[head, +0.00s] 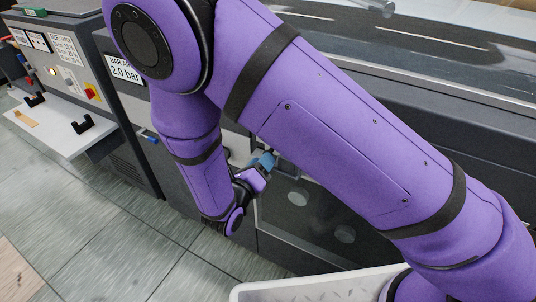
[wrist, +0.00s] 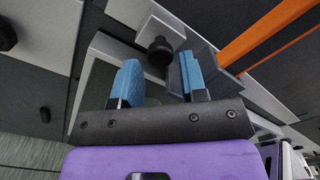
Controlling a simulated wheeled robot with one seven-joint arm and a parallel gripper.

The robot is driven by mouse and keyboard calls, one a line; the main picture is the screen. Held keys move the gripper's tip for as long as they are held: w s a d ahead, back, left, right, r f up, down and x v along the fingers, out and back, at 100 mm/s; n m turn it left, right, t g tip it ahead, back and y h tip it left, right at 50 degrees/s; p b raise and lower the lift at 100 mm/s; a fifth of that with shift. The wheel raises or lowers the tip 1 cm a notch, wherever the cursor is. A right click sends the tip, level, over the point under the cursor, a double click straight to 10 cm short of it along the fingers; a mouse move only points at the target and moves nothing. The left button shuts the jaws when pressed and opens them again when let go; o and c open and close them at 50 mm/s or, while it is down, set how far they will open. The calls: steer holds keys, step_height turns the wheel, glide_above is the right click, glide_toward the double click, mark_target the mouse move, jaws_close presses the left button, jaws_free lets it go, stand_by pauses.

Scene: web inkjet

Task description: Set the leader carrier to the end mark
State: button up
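My gripper (head: 264,162) reaches down to the front of the grey machine (head: 310,205), its blue fingertips close to the panel. In the wrist view my gripper (wrist: 159,68) is open, its two blue finger pads apart. A black round knob (wrist: 159,47) shows just ahead of the gap between the pads, near the right one. It sits by a light grey plate and a dark grey block (wrist: 205,52). The knob may belong to the leader carrier, but I cannot tell for sure. My arm hides much of this area in the head view. I cannot make out an end mark.
An orange bar (wrist: 262,38) runs diagonally beyond the fingers. A white bin (head: 305,290) stands at the bottom of the head view. A cabinet with a "2.0 bar" label (head: 124,70) and a white shelf with black handles (head: 55,128) are at left. Tiled floor (head: 110,230) is clear there.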

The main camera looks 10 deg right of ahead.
steer(key=shift+x, duration=1.85)
steer(key=shift+c, duration=0.4)
jaws_close()
steer(key=shift+d, duration=0.1)
